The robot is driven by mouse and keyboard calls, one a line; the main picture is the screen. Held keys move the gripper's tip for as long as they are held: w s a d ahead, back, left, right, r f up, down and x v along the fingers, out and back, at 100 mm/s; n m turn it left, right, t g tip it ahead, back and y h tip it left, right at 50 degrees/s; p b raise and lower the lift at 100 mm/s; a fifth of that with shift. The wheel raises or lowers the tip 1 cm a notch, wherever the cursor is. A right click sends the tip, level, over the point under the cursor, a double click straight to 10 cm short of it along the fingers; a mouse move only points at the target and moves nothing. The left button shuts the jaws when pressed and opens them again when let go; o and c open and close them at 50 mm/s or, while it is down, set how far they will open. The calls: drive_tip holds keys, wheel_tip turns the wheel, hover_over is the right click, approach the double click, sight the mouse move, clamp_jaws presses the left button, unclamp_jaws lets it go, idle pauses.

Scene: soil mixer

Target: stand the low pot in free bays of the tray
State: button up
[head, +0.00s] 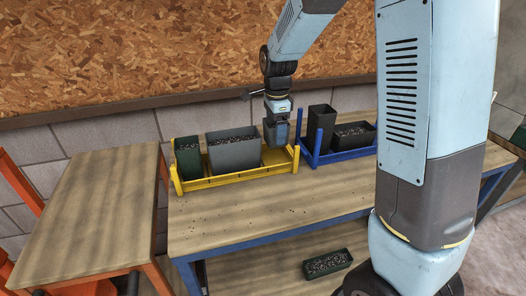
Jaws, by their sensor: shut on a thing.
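My gripper (277,124) points down over the right end of the yellow tray (232,178). It is shut on a small dark grey thing (276,139) that looks like a pot; its full shape is hard to make out, and I cannot tell whether it touches the tray. In the yellow tray, a green pot (187,160) stands at the left end and a wide grey pot (232,152) stands in the middle. One low dark pot (355,134) sits in the blue tray (340,155). Another low, dark green pot (328,264) lies below the table's front edge. Both hold soil.
A tall dark pot (321,121) stands at the left of the blue tray. The wooden table (270,208) is clear in front of the trays, apart from crumbs. An empty orange-framed table (100,215) stands at the left. My arm hides the table's right part.

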wheel_tip(320, 180, down, 7)
drive_tip(key=shift+r, duration=0.1)
idle(0.4)
drive_tip(key=o, duration=0.8)
drive_tip(key=shift+r, duration=2.25)
wheel_tip(320, 180, up, 14)
drive_tip(key=shift+f, duration=0.15)
drive_tip(key=shift+w, duration=0.1)
